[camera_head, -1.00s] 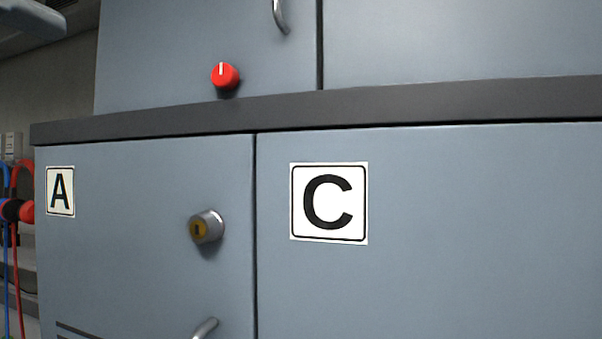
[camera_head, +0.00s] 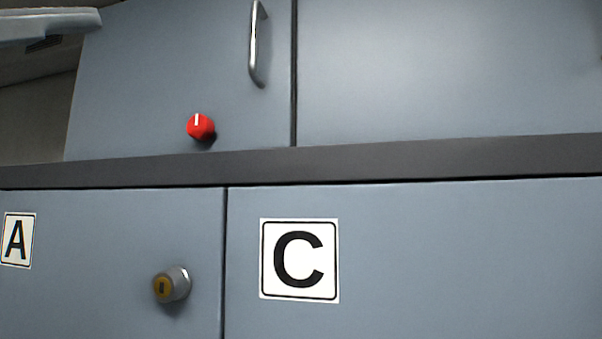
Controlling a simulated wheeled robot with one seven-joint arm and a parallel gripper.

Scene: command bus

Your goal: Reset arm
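My gripper is not in the head view, so its state and anything it might hold are hidden. A pale grey piece shows at the top left corner; I cannot tell whether it is part of my arm. In front of me is a blue-grey cabinet. Its upper door carries a red knob (camera_head: 200,127) with a white mark pointing up and a metal handle (camera_head: 257,45). The lower right door has a label C (camera_head: 299,260).
The cabinet front fills most of the view, and its visible doors look shut. The upper right panel (camera_head: 440,70) is bare. A dim wall (camera_head: 38,122) shows to the left of the upper cabinet.

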